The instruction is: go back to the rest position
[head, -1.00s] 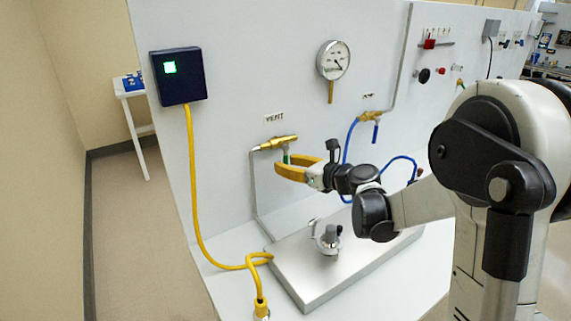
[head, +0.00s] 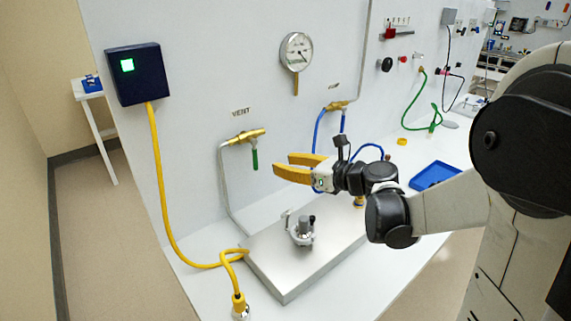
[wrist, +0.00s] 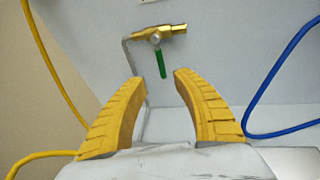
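My gripper (head: 286,167) has yellow fingers that stand apart with nothing between them. It is in front of the white panel, right of and slightly below the brass vent valve (head: 245,136). The valve's green handle (head: 255,160) hangs down, apart from the fingers. In the wrist view my gripper (wrist: 156,75) shows both fingertips spread, and the brass valve (wrist: 157,33) with its green handle (wrist: 161,62) lies beyond them.
A dark box with a green light (head: 140,73) feeds a yellow cable (head: 163,190). A gauge (head: 296,52) is on the panel. A metal plate (head: 285,275) below carries a clamp-like fitting (head: 300,228). Blue hoses (head: 318,128) hang near my gripper. A blue tray (head: 433,175) lies right.

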